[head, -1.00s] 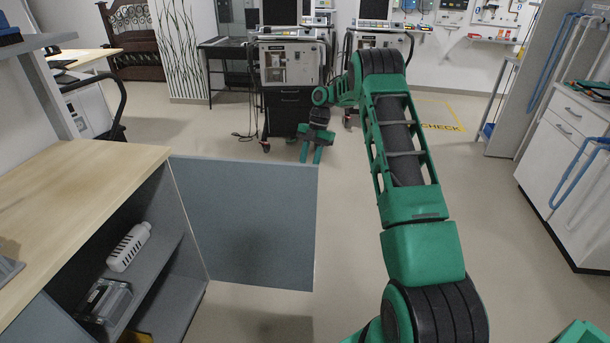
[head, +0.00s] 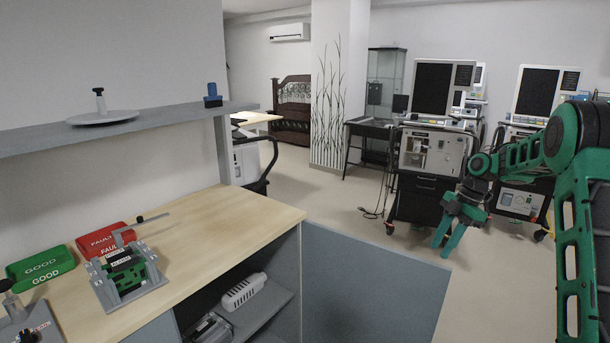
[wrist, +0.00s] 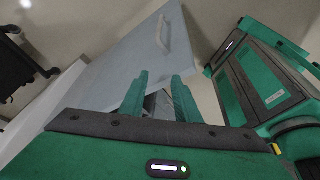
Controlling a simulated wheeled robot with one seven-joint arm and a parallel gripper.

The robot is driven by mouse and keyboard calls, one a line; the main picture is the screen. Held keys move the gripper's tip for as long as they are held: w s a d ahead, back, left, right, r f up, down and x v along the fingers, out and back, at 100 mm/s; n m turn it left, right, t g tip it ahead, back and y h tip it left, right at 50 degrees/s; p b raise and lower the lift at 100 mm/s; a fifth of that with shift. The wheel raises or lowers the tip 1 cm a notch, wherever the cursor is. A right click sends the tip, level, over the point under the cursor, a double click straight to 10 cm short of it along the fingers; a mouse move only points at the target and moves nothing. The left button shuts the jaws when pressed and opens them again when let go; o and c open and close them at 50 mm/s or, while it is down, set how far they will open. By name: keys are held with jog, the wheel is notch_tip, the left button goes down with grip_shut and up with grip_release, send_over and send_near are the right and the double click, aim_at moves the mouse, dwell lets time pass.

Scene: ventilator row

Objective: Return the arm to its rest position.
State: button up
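My green arm reaches out on the right of the head view, bent at the elbow. My gripper (head: 450,240) hangs at its end, in front of the ventilator carts and above the floor beyond the open cabinet door. In the wrist view my gripper (wrist: 160,98) shows two green fingers held apart, with nothing between them. The grey cabinet door (head: 370,290) stands open; in the wrist view the door (wrist: 135,55) with its handle lies beyond the fingertips. The gripper touches nothing that I can see.
The wooden counter (head: 215,235) bears a green GOOD bin (head: 40,265), a red FAULT bin (head: 105,239) and a fixture with a green part (head: 125,275). A white slotted object (head: 244,291) lies on the cabinet shelf. A ventilator cart (head: 430,152) stands behind my gripper.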

jog(key=s+r+m+h, duration=0.1)
jog(key=s+r+m, duration=0.5)
jog(key=s, duration=0.4)
jog(key=s+r+m+h, duration=0.2)
jog(key=s+r+m, duration=0.2)
jog(key=s+m, duration=0.55)
jog(key=s+a+f+m, duration=0.1)
jog(key=s+m, duration=1)
jog(key=s, duration=1.4)
jog(key=shift+s+a+f+t+h, duration=0.2)
jog(key=shift+s+f+t+h, duration=0.15)
jog(key=shift+f, duration=0.55)
